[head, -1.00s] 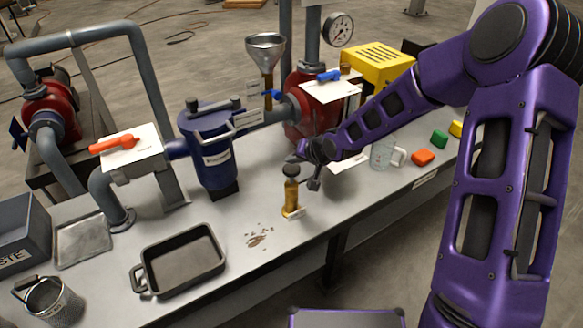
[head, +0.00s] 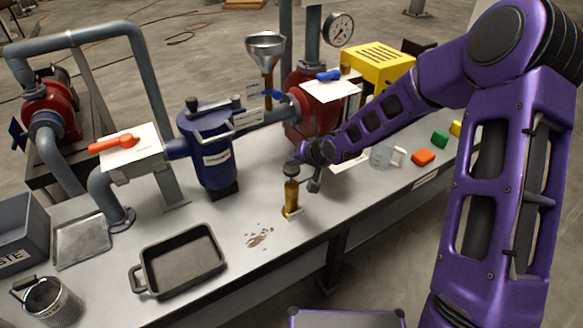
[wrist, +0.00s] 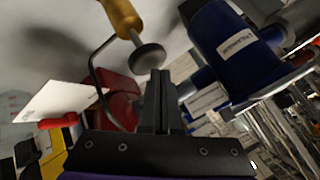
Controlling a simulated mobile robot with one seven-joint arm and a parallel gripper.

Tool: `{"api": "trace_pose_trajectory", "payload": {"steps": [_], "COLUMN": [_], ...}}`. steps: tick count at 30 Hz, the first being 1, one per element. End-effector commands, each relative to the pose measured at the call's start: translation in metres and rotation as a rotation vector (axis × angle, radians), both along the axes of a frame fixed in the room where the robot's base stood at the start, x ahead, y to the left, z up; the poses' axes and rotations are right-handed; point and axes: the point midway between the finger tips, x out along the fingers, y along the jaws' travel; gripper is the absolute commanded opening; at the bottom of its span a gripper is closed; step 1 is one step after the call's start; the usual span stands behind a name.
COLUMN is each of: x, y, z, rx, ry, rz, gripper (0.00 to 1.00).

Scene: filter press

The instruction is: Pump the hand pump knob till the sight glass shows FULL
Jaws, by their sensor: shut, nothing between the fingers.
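The hand pump (head: 291,197) is a small brass cylinder standing upright on the bench, with a dark round knob (head: 291,169) on top. My gripper (head: 298,158) is shut and empty, just above the knob and slightly to its right. In the wrist view the shut fingers (wrist: 160,85) point at the dark knob (wrist: 148,58), very close to it. I cannot tell whether they touch. The brass pump body (wrist: 121,16) also shows there. An amber column (head: 268,92) stands below the funnel, with small label cards beside it. I cannot read a FULL mark or identify the sight glass.
A blue filter vessel (head: 213,158) stands left of the pump, and a red pump housing (head: 305,118) behind it. A glass jug (head: 381,155) stands to the right.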

Motion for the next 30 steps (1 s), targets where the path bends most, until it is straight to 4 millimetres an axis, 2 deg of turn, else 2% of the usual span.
{"api": "trace_pose_trajectory", "payload": {"steps": [30], "x": [0.000], "y": [0.000], "z": [-0.013], "rx": [0.000], "ry": [0.001], "rz": [0.001], "gripper": [0.00]}}
